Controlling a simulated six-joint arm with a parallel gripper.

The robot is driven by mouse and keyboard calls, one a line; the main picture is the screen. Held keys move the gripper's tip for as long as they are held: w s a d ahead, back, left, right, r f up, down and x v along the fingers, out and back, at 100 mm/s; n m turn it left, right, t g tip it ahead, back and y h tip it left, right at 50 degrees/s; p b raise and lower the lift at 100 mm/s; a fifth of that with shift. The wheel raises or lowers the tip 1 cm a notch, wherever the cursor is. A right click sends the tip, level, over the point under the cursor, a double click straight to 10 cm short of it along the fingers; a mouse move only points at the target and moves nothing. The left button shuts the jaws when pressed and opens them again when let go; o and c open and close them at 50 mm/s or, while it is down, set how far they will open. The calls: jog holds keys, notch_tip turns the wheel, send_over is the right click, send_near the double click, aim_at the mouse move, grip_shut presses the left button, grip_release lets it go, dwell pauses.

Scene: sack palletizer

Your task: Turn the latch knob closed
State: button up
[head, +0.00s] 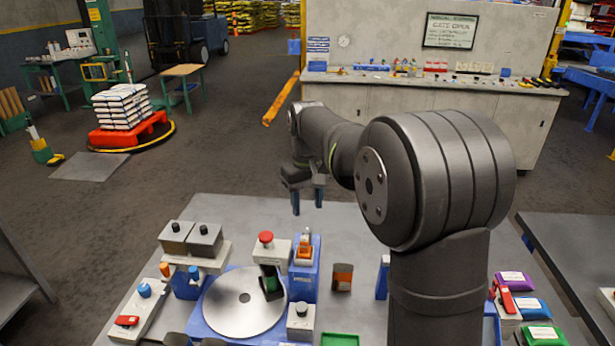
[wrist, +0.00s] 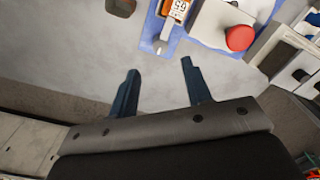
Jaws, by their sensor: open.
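My gripper (head: 307,200) is open and empty above the far part of the grey table, its two blue fingers pointing down. It also shows in the wrist view (wrist: 160,80), with only grey tabletop between the fingers. A blue stand (head: 306,280) with an orange piece (head: 304,251) on top stands nearer the camera than my gripper. The wrist view shows a labelled orange piece (wrist: 178,9) and a small pale rod end on the blue part, beyond the fingertips. I cannot tell for certain which part is the latch knob, or how it is turned.
A red button (head: 266,238) on a pale box stands left of the blue stand, over a round metal disc (head: 240,310). Grey boxes with black knobs (head: 203,238) and a blue knob (head: 145,290) are further left. The far tabletop (head: 240,212) is clear.

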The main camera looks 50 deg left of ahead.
notch_tip(320, 180, up, 8)
send_over(307, 230)
jog(key=shift+d+f, duration=0.1)
jog(key=shift+f, duration=0.05)
jog(key=shift+f, duration=0.1)
dwell(0.5)
notch_tip(307, 230, down, 17)
jog(key=shift+f, duration=0.15)
dwell(0.4)
